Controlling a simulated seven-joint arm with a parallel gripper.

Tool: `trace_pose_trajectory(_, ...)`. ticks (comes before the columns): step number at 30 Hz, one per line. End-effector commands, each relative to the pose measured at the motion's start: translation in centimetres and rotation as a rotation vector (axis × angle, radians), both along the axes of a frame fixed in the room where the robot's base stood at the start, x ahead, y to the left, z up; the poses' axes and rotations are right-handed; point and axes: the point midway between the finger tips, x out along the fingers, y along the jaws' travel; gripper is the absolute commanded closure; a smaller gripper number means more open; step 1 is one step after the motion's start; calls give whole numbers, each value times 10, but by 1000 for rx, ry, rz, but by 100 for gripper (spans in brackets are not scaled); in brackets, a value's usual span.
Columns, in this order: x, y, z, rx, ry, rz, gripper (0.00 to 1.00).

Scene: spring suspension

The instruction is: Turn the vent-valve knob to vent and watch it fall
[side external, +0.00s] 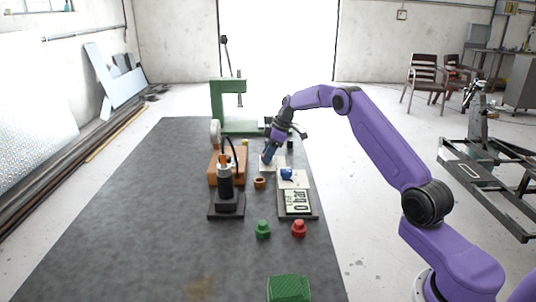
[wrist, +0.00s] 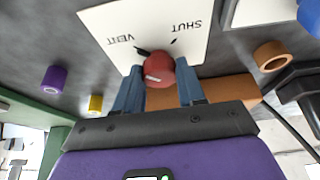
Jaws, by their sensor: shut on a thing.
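My gripper (side external: 267,160) reaches down over a white valve plate (side external: 279,162) at the middle of the bench. In the wrist view, my gripper (wrist: 159,80) is shut on the round red vent-valve knob (wrist: 160,66), with a blue finger on each side. The plate (wrist: 110,22) shows upside down, lettered VENT on the left and SHUT on the right. A dark pointer-like mark lies by the knob on the VENT side. In the side view, my fingers hide the knob. A black cylindrical unit (side external: 225,187) stands upright on a dark base.
A display (side external: 297,202) appears to read 0 bar, with a blue knob (side external: 286,174) behind it. An orange ring (side external: 259,183), a green piece (side external: 263,230) and a red piece (side external: 299,229) stand nearby. A green frame (side external: 229,115) stands behind. The bench's left side is clear.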

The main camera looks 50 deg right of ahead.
Motion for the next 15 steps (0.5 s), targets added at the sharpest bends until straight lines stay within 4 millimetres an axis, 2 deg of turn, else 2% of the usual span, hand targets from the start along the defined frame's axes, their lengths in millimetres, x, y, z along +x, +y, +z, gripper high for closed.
trace_pose_trajectory(1, -1, -1, -1, -1, 3, 0, 91)
trace_pose_trajectory(2, -1, -1, -1, -2, 4, -1, 57)
trace_pose_trajectory(4, -1, -1, -1, -1, 3, -1, 35)
trace_pose_trajectory(15, -1, -1, 3, -1, 0, -1, 35)
